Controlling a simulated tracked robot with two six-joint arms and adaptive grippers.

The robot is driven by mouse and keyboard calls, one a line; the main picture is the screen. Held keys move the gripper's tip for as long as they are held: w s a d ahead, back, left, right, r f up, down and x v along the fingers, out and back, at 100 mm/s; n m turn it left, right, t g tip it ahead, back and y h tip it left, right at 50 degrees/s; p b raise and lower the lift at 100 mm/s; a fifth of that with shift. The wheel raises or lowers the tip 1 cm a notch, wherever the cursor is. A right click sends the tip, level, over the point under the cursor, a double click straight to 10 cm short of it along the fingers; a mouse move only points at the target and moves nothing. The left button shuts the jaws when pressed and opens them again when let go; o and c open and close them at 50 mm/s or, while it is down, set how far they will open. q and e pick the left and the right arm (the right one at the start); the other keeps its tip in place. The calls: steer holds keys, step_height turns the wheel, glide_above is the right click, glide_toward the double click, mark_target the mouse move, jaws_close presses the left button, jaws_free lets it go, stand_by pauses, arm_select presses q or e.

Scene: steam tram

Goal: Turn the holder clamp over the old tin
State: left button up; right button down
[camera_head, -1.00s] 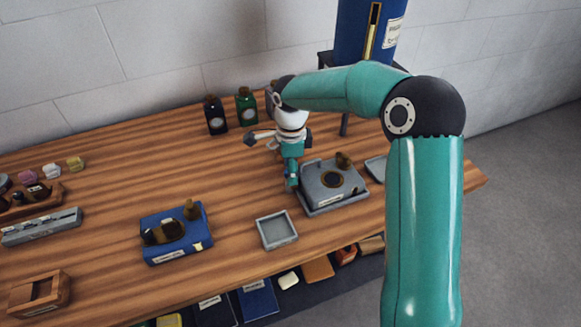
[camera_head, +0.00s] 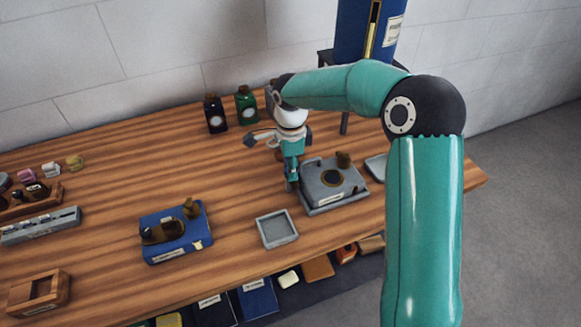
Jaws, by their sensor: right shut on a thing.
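A grey holder (camera_head: 345,194) with a label on its front stands at the right of the bench. My right gripper (camera_head: 291,186) points down at the left edge of the grey holder. It is shut on a small part there, likely the holder clamp, which the fingers hide. My left gripper is not in view.
A blue holder (camera_head: 172,249) with brown parts stands at the left middle. An empty grey tray (camera_head: 277,231) lies in front of the grey holder. Dark (camera_head: 215,115) and green (camera_head: 246,106) bottles stand at the back. A wooden box (camera_head: 40,294) stands front left.

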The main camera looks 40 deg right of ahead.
steer(key=n+b, duration=0.1)
steer(key=n, duration=0.5)
steer(key=shift+w+n, duration=0.15)
steer(key=shift+n, duration=0.15)
steer(key=n, duration=0.3)
steer(key=shift+r+n, duration=0.1)
steer(key=shift+n, duration=0.2)
steer(key=shift+w+n, duration=0.1)
steer(key=shift+n, duration=1.8)
steer(key=c, duration=1.1)
jaws_free()
steer(key=shift+c, duration=0.2)
steer(key=shift+o, duration=1.3)
step_height(320, 180, up, 12)
